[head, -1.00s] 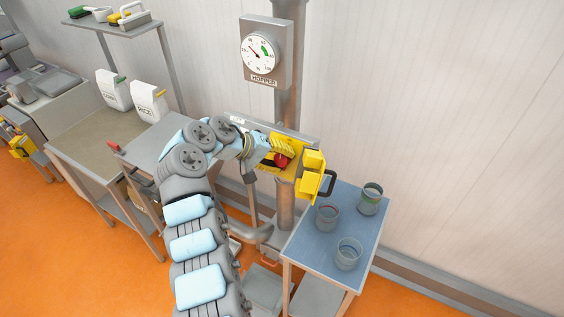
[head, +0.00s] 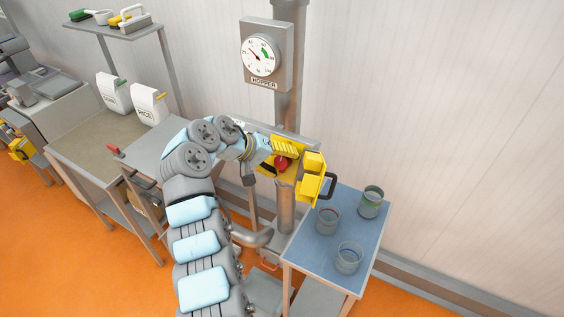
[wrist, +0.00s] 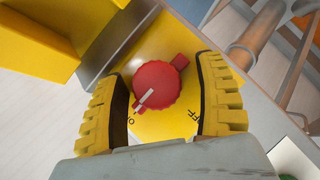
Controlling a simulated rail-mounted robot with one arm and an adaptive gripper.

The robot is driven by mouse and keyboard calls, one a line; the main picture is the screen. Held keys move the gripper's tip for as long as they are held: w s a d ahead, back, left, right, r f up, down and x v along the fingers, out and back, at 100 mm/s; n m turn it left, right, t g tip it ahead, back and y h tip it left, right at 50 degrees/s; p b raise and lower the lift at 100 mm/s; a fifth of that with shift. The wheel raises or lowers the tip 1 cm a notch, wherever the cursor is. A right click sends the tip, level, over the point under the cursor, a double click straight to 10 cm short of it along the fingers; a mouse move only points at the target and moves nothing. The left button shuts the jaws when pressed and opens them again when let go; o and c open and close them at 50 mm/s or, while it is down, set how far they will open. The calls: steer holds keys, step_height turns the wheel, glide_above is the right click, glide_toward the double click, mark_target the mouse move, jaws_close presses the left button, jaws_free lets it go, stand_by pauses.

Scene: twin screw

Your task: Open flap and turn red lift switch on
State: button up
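The red lift switch (wrist: 157,84) is a round knob on a yellow plate (wrist: 162,124) marked ON and OFF. Its white mark points to the lower left, toward the ON side. It also shows in the head view (head: 283,164). The yellow flap (head: 312,176) with its black handle (head: 330,186) stands swung open to the right of the switch; a yellow part, likely the flap, fills the wrist view's upper left (wrist: 40,42). My gripper (wrist: 160,66) is open, its yellow fingers on either side of the knob with gaps visible on both sides.
A blue-topped table (head: 318,255) with several glass jars stands to the right. The hopper gauge (head: 260,56) is on the pipe above. A grey table (head: 85,150) with two white bags is at the left. The wall at right is bare.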

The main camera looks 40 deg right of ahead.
steer(key=shift+r, duration=0.1)
steer(key=v, duration=1.2)
stand_by(0.4)
